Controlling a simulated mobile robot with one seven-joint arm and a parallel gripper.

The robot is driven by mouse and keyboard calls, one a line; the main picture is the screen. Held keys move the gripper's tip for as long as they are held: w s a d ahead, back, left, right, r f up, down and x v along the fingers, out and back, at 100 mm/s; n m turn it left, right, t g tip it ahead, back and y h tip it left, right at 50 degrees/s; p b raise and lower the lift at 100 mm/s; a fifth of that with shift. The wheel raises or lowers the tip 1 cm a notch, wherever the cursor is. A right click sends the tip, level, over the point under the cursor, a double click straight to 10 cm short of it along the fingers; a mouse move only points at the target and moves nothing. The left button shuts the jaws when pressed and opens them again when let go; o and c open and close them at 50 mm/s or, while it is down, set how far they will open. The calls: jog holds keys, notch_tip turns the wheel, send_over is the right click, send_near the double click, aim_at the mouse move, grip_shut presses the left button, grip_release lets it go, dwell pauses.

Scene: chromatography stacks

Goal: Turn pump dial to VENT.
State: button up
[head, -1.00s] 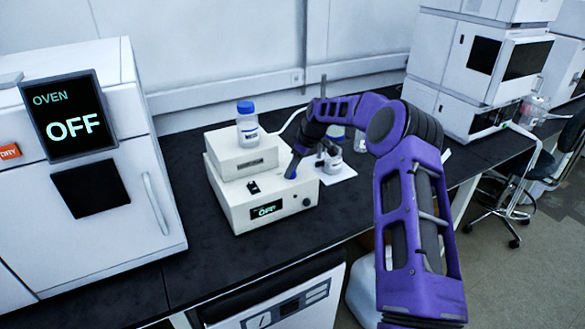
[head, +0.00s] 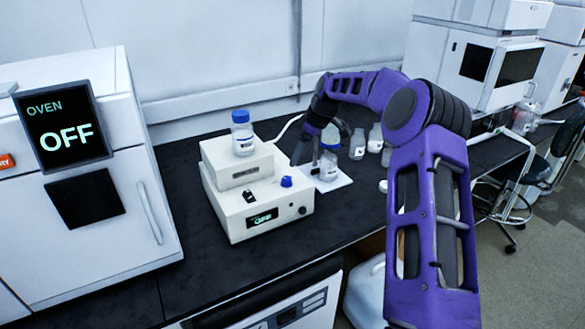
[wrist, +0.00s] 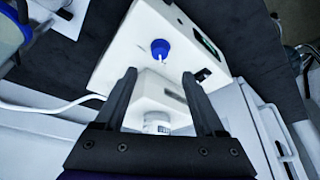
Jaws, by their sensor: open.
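The pump is a white box (head: 236,224) on the black bench, with a small display (head: 263,217) that reads OFF. Its blue dial (head: 286,182) sits on the top face near the right end. In the wrist view the dial (wrist: 160,46) shows a white pointer mark toward the bottom of the picture; no labels around it are legible. My gripper (head: 308,157) is open and empty, behind and to the right of the dial in the head view. In the wrist view the dial lies beyond the fingertips (wrist: 159,74), roughly centred between them and not touched.
A blue-capped bottle (head: 242,138) stands on the white upper unit (head: 229,176). A black switch (head: 250,197) is on the pump's top. Glass bottles (head: 357,147) stand near my gripper. The oven (head: 110,225), its screen (head: 63,130) reading OFF, is at left. Bench is clear in front of the pump.

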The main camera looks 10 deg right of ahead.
jog(key=v, duration=0.7)
